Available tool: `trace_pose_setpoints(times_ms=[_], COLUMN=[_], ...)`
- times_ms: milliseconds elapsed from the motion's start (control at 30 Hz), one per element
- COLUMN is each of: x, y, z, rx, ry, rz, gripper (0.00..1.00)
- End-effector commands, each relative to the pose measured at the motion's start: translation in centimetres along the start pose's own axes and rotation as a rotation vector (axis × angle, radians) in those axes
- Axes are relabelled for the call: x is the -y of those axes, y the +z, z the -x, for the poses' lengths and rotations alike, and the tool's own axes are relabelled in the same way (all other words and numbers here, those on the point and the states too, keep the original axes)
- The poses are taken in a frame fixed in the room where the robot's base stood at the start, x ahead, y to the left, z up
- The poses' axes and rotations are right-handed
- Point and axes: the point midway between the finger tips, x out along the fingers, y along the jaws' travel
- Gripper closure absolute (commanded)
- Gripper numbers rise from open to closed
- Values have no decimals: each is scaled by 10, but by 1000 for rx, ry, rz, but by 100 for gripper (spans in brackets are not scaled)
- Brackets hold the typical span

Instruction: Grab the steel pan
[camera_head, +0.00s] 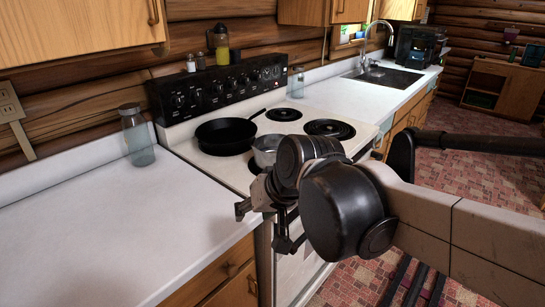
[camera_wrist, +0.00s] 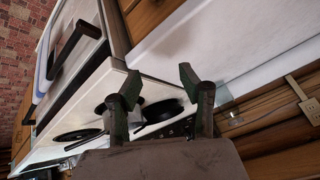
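The steel pan (camera_head: 265,147) sits on the stove's front left burner in the head view. My arm hides its right and lower parts, and I cannot make out its handle there. In the wrist view a small part of the steel pan (camera_wrist: 101,107) shows behind the left finger. My gripper (camera_head: 264,226) is in front of the pan, nearer the camera, over the gap by the counter's front edge. In the wrist view my gripper (camera_wrist: 159,82) has its two fingers well apart with nothing held between them.
A black skillet (camera_head: 226,134) sits on the rear left burner of the stove (camera_head: 188,142), just behind the steel pan. A glass jar (camera_head: 137,139) stands on the left counter (camera_head: 110,215), which is otherwise clear. A second jar (camera_head: 297,82) stands beyond the stove.

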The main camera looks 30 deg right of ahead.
Motion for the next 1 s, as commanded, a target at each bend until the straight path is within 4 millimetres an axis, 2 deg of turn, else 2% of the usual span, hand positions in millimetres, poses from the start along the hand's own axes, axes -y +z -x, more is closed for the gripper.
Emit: trace_pose_setpoints(times_ms=[267,467,767,1000], x=[-32,-72,-161,-254], y=[-63,-109,-170,-200], z=[-23,-38,-51,-50], rx=[-12,-48,-147,-261], ry=[-107,-202,-365,-509], rz=[-273,-471,-745,-934], gripper=[61,61,61,61])
